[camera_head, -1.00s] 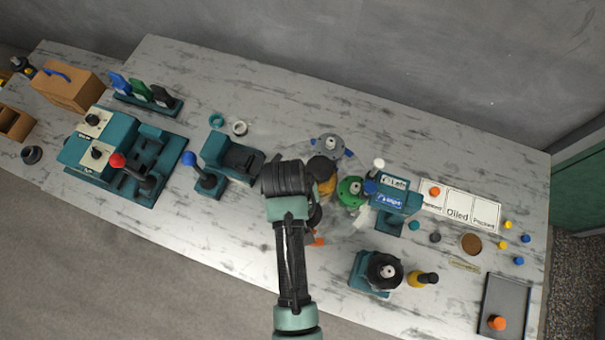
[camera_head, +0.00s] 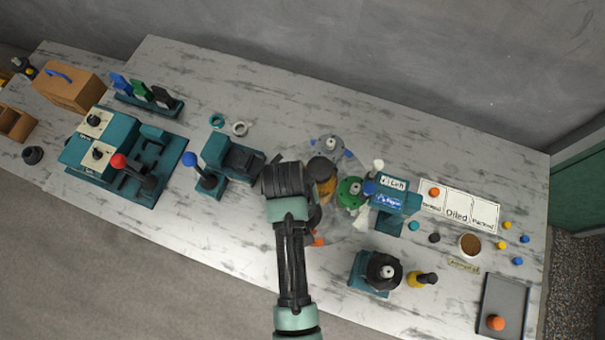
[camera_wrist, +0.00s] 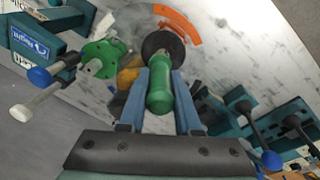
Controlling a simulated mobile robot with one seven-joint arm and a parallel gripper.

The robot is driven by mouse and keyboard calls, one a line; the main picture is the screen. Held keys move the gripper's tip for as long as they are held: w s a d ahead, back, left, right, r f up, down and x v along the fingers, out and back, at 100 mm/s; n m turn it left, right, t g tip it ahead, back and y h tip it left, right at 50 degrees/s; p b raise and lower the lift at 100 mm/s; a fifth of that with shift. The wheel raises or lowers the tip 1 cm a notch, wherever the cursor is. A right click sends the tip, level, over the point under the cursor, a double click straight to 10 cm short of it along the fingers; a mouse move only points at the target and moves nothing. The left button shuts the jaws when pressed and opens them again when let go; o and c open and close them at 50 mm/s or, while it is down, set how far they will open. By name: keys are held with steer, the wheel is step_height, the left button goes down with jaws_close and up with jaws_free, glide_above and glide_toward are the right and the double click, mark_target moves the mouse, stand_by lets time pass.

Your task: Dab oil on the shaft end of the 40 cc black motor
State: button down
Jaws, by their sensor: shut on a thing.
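My gripper (camera_wrist: 160,100) is shut on a green cylindrical handle (camera_wrist: 159,92), held between its two blue fingers. The handle's far end overlaps a black round body (camera_wrist: 152,44) in the wrist view; I cannot tell whether they touch. This body seems to be the black unit on the round translucent plate (camera_head: 345,235), mostly hidden by my arm in the head view. Another black motor (camera_head: 383,272), with a pale shaft end pointing up, stands on a teal base at the front right. I cannot read a size on either. My gripper is over the plate's left side.
A teal fixture with a blue-knobbed lever (camera_head: 205,180) is left. The front-middle table is clear.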

steer(key=shift+w+r+p, duration=0.1)
steer(key=shift+r+p, duration=1.85)
steer(key=shift+r, duration=1.5)
steer(key=shift+f+b, duration=0.1)
steer(key=shift+b, duration=0.2)
